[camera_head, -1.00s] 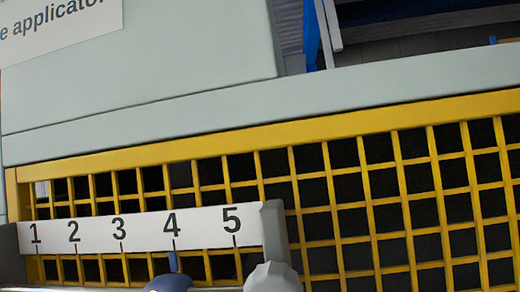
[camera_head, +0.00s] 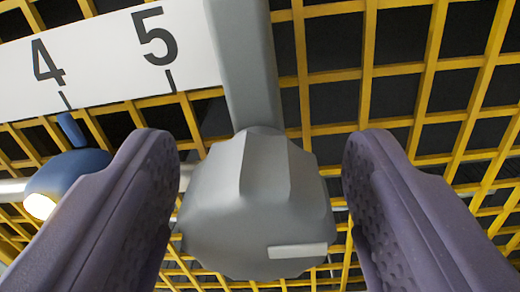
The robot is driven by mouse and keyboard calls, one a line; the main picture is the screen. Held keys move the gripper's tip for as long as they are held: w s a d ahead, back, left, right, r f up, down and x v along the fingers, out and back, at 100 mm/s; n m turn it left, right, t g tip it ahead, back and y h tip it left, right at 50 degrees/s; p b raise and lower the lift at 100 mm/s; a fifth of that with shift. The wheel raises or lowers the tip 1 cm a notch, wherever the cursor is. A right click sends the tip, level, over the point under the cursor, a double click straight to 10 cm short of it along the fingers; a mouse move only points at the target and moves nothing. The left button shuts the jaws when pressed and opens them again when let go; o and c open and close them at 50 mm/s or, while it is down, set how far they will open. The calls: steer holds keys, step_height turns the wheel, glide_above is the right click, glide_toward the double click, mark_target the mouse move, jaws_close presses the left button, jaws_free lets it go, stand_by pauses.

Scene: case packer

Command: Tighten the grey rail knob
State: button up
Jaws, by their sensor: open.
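The grey rail knob (camera_head: 260,205) is a faceted grey knob at the centre of the view, with a light bar-shaped mark near its lower right. It sits at the lower end of a grey upright bracket (camera_head: 245,65). My gripper (camera_head: 260,180) is open, with one purple finger on each side of the knob. Gaps show between the fingertips and the knob, so I see no contact. The back of the knob is hidden.
A white scale plate (camera_head: 110,55) with numbers 4 and 5 is left of the bracket. A blue rounded part (camera_head: 65,175) with a pointer below the 4 sits close to my left finger. A yellow mesh guard (camera_head: 420,70) fills the background.

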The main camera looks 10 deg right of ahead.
steer(key=c, duration=1)
steer(key=n, duration=0.4)
steer(key=shift+n+b, duration=0.3)
steer(key=shift+b, duration=0.1)
steer(key=o, duration=1)
steer(key=b+v, duration=0.1)
steer(key=v, duration=0.6)
steer(key=shift+s+b, duration=0.4)
steer(key=shift+a, duration=0.1)
